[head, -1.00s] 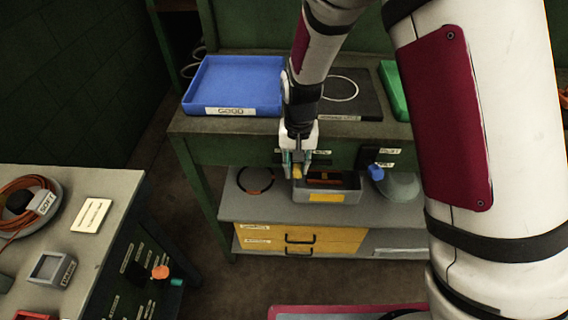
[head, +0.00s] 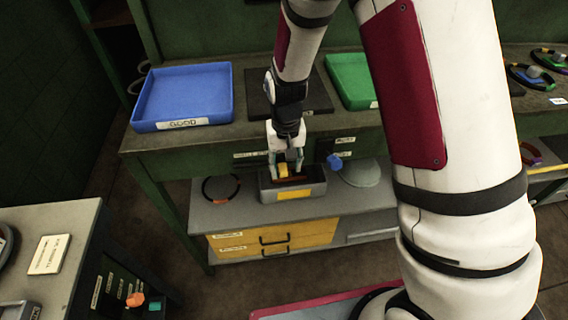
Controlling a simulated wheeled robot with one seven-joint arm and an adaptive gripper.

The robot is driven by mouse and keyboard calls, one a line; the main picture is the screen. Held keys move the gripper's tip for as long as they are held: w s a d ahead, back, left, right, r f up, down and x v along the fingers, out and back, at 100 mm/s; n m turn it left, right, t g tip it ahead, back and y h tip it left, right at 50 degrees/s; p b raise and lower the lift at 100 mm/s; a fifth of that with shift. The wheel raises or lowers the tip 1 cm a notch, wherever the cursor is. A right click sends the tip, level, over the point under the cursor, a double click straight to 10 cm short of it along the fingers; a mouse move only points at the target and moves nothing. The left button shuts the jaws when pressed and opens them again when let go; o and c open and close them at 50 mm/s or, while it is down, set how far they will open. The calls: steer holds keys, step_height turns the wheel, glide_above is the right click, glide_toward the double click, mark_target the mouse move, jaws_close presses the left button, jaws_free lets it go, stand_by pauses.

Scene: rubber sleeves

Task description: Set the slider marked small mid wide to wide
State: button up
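My gripper (head: 286,168) points down in front of the green workbench's front edge. Its fingers are on both sides of a small yellow block (head: 283,171), which looks like the slider's knob. The gripper appears shut on it. Small white labels (head: 250,155) show on the bench front to the left of the gripper; their words are too small to read. The gripper hides the bench front behind it, including part of the slider's track, so I cannot tell which mark the knob is at.
A blue knob (head: 334,160) sticks out of the bench front right of my gripper. A grey bin (head: 292,193) stands on the shelf below. A blue tray (head: 184,95) and green tray (head: 352,80) are on top. A side cabinet (head: 50,217) is at left.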

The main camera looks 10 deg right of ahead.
mark_target(285, 167)
steer(key=shift+w+a+r, duration=0.1)
steer(key=shift+a+r, duration=0.05)
steer(key=shift+r, duration=0.3)
step_height(285, 167, up, 11)
stand_by(0.3)
stand_by(0.6)
